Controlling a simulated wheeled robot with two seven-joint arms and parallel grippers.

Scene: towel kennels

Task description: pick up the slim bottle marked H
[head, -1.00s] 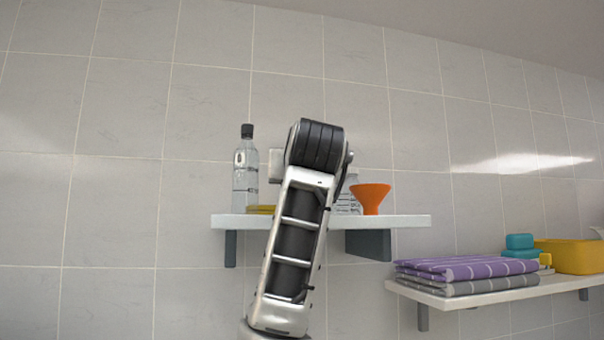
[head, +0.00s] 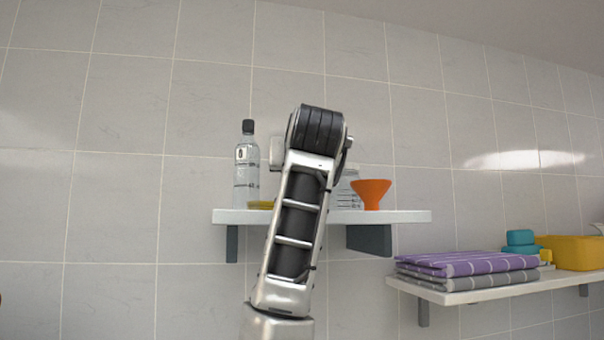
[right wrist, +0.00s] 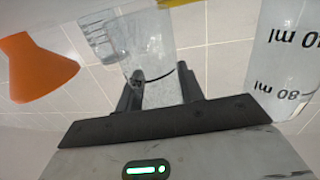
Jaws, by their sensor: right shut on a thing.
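In the right wrist view my right gripper (right wrist: 162,88) is shut on a clear, see-through bottle (right wrist: 156,48), with a finger on each side. A dark curved line shows on it, but I cannot read any letter. In the head view my right arm hides the gripper and the held bottle. A clear bottle with a black cap (head: 246,172) stands upright at the left end of the wall shelf (head: 400,216). It has a small white label whose mark I cannot read clearly. My left gripper is not in view.
An orange funnel (head: 371,193) and a clear graduated vessel (head: 347,188) stand right of my arm. Something yellow (head: 260,205) lies by the capped bottle. A lower shelf (head: 470,294) holds folded towels (head: 468,265), teal blocks (head: 520,243) and a yellow container (head: 572,253).

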